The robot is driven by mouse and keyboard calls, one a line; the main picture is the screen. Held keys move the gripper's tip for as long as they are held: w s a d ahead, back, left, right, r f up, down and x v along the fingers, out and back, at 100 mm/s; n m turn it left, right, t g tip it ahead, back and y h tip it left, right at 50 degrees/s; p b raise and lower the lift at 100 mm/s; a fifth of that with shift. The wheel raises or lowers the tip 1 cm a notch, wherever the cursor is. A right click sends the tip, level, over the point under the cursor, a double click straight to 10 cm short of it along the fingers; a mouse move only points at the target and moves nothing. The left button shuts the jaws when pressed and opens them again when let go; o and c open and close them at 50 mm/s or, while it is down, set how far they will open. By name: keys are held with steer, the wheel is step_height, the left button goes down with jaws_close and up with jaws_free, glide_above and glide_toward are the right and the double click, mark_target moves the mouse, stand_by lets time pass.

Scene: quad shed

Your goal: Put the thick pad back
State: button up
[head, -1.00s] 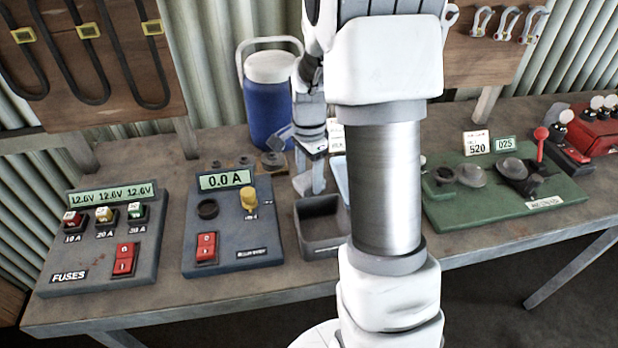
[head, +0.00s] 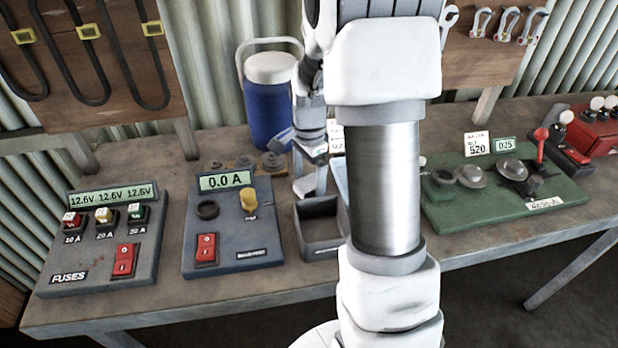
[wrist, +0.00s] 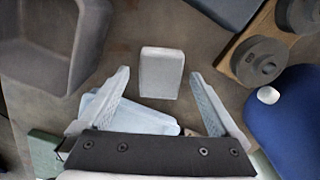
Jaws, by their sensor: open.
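A pale grey block, which looks like the thick pad (wrist: 162,73), lies on the bench in the wrist view. It sits ahead of and between the two fingertips of my gripper (wrist: 159,77), with a gap on each side. My gripper is open and empty. In the head view my gripper (head: 309,184) hangs low over the bench behind the dark grey bin (head: 322,242); the pad is hard to tell from the fingers there. A light blue tray (wrist: 135,117) lies below the fingers in the wrist view, partly hidden by my gripper.
A wooden strip (wrist: 240,62) with dark round weights and a blue jug (head: 270,112) stand close to my gripper. A grey meter box (head: 233,232) and a fuse box (head: 100,250) are left; a green board (head: 490,195) is right. Bare bench shows around the pad.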

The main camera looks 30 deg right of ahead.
mark_target(309, 183)
step_height(309, 183, up, 12)
steer(key=p, duration=0.1)
steer(key=s+a+r+n+t, duration=0.2)
steer(key=s+a+r+n, duration=0.1)
steer(key=s+a+n, duration=0.1)
steer(key=s+a+r+n+t+p, duration=0.1)
steer(key=s+a+r+n, duration=0.3)
steer(key=s+n, duration=0.3)
steer(key=s+a+r+n+t+p, duration=0.1)
steer(key=s+a+r+n+t, duration=0.1)
steer(key=s, duration=0.5)
steer(key=shift+s+a+r+n+t, duration=0.35)
steer(key=shift+a+r+n, duration=0.3)
steer(key=shift+a+n, duration=0.9)
steer(key=shift+d+n, duration=0.35)
